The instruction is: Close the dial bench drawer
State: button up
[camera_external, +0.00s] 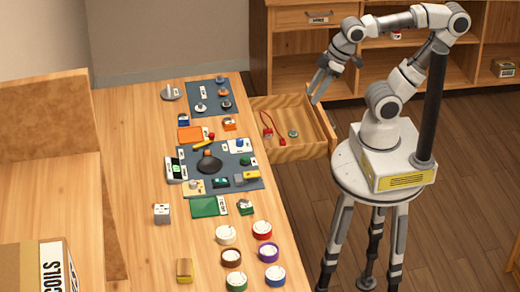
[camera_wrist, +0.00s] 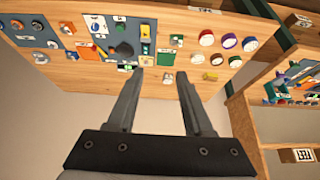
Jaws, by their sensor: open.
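The dial bench drawer (camera_external: 327,134) is pulled out from the right side of the wooden bench (camera_external: 130,165) in the external view. Inside it lie a red cord-like item (camera_external: 268,123) and a small round green-grey part (camera_external: 293,133). My gripper (camera_external: 316,98) points down by the drawer's far front corner; I cannot tell whether it touches the rim. In the wrist view my gripper (camera_wrist: 161,70) has its two fingers spread, with nothing between them. The bench top shows beyond the fingers there, and I cannot make out the drawer in that view.
The bench top holds dark mats (camera_external: 208,97) with small parts and several coloured dials (camera_external: 262,230). A wooden cabinet (camera_external: 285,48) stands behind the drawer. A box (camera_external: 40,268) sits at lower left. Open floor (camera_external: 455,190) lies to the right.

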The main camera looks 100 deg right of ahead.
jog(key=shift+w+f, duration=0.2)
jog(key=shift+w, duration=0.2)
jog(key=c, duration=0.5)
jog(key=w+f, duration=0.1)
jog(key=w+d+f+m+g, duration=0.1)
jog(key=w, duration=0.1)
jog(key=w+f+m+g+y, duration=0.1)
jog(key=w, duration=0.1)
jog(key=shift+w+d+f, duration=0.15)
jog(key=shift+w+f, duration=0.05)
jog(key=shift+f, duration=0.2)
grip_shut()
jog(key=w+d+f+m+g+y+b, duration=0.1)
jog(key=w+d+f+m+b, duration=0.3)
jog(key=d+f+m, duration=0.55)
jog(key=s+d+f+m+b, duration=0.1)
jog(key=d+f+m+b, duration=0.15)
jog(key=d, duration=0.45)
jog(key=s+d+f+m+b, duration=0.2)
jog(key=d+m, duration=0.1)
jog(key=d, duration=0.4)
jog(key=m+t+h+b, duration=0.2)
jog(key=m+b, duration=0.9)
jog(key=m, duration=0.8)
send_near(327, 113)
jog(key=w+a+r, duration=0.1)
jog(key=a, duration=0.1)
jog(key=b+x, duration=0.3)
jog(key=x, duration=0.6)
jog(key=shift+a+f, duration=0.15)
